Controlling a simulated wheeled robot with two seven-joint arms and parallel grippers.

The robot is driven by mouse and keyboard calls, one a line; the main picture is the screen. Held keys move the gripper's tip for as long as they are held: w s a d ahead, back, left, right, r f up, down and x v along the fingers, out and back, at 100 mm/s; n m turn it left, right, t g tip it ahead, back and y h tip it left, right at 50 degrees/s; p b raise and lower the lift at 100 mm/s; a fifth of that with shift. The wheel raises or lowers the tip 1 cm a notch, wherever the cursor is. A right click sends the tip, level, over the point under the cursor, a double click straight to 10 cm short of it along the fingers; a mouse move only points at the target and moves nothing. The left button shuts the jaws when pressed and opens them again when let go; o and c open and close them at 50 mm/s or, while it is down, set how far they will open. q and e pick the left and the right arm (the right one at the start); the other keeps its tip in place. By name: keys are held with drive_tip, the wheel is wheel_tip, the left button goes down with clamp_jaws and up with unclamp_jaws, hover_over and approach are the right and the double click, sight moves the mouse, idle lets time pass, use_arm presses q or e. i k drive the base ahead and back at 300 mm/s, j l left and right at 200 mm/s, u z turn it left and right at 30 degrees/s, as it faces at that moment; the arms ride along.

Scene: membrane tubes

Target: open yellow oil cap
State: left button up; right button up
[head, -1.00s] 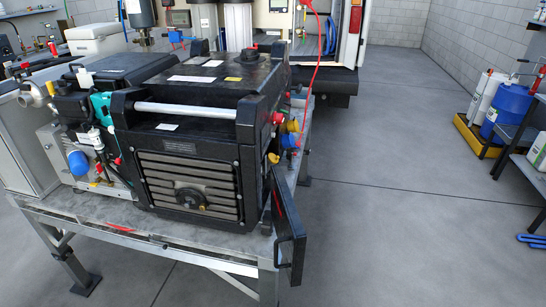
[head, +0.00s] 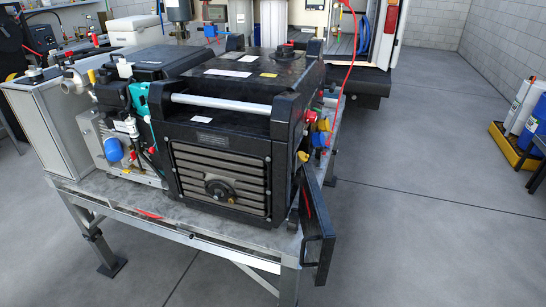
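A black generator (head: 235,120) stands on a grey metal bench. A small yellow cap (head: 303,157) shows low at its right edge, just above an open black side panel (head: 318,236). A larger yellow fitting (head: 323,124) sits higher on the right side, beside red and blue ones. I cannot tell for certain which yellow part is the oil cap; the right side is seen at a steep angle and is partly hidden. Neither of my grippers is in view.
The metal bench (head: 125,199) ends at its front and right edges. The open panel sticks out past the right edge. A red cable (head: 350,70) hangs behind the generator. The floor (head: 430,215) to the right is clear up to a yellow tray (head: 512,150) with containers.

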sight(302, 156)
drive_tip(key=i+l+u, duration=0.15)
drive_tip(key=l+u, duration=0.15)
drive_tip(key=u, duration=0.15)
drive_tip(key=i+l+u, duration=0.1)
drive_tip(key=l+u, duration=0.3)
drive_tip(key=i+l+u, duration=0.1)
drive_tip(key=l+u, duration=0.65)
drive_tip(key=u, duration=0.15)
